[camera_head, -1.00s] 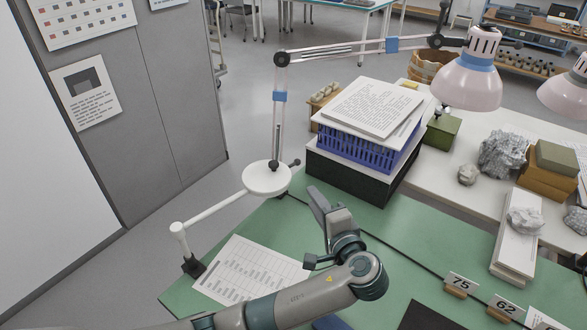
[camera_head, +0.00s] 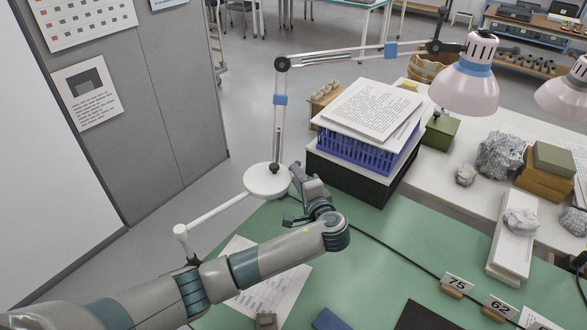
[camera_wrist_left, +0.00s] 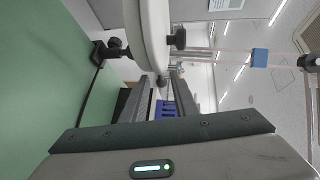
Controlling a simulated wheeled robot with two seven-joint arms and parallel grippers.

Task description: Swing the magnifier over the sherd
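The magnifier is a white round head (camera_head: 266,181) on a white arm (camera_head: 212,213), near the far left edge of the green bench. In the left wrist view its head (camera_wrist_left: 148,35) shows edge-on, very close, with a dark knob (camera_wrist_left: 175,39) beside it. My left gripper (camera_head: 298,172) is at the right side of the head, by the knob. In the left wrist view its two fingers (camera_wrist_left: 163,85) stand apart, with the knob's dark end near the tips; I see no grip on it. No sherd is clearly identifiable. My right gripper is not in view.
A black box with a blue crate (camera_head: 365,145) and papers stands just right of my gripper. A pink lamp (camera_head: 465,88) hangs over the right side. Number cards (camera_head: 457,282) and a dark mat (camera_head: 425,316) lie at the front right.

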